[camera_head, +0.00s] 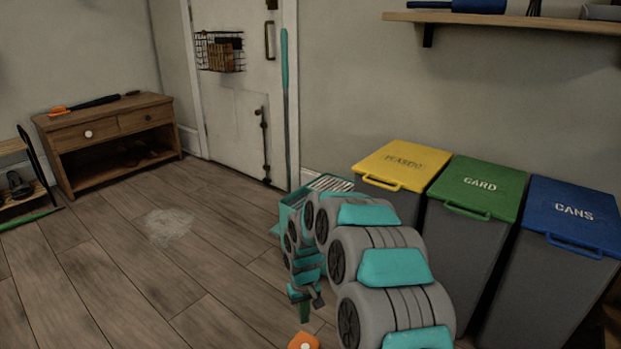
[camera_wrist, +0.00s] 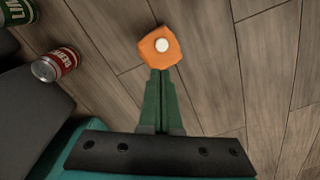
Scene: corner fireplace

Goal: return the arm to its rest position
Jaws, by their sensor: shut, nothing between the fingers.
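My arm, grey with teal covers, reaches forward and bends down over the floor in the head view. My gripper (camera_head: 304,308) hangs low at its end, fingers pointing down. In the wrist view my gripper (camera_wrist: 160,72) has its green fingers together, with nothing between them. An orange block with a white dot (camera_wrist: 160,46) shows just beyond the fingertips; whether they touch it cannot be told. The block (camera_head: 303,343) is partly cut off at the bottom of the head view.
Bins with yellow (camera_head: 403,163), green (camera_head: 480,187) and blue (camera_head: 574,215) lids stand right of my arm. A red can (camera_wrist: 55,65) and a green can (camera_wrist: 17,11) lie left in the wrist view. A wooden bench (camera_head: 110,136) stands far left. The left floor is mostly clear.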

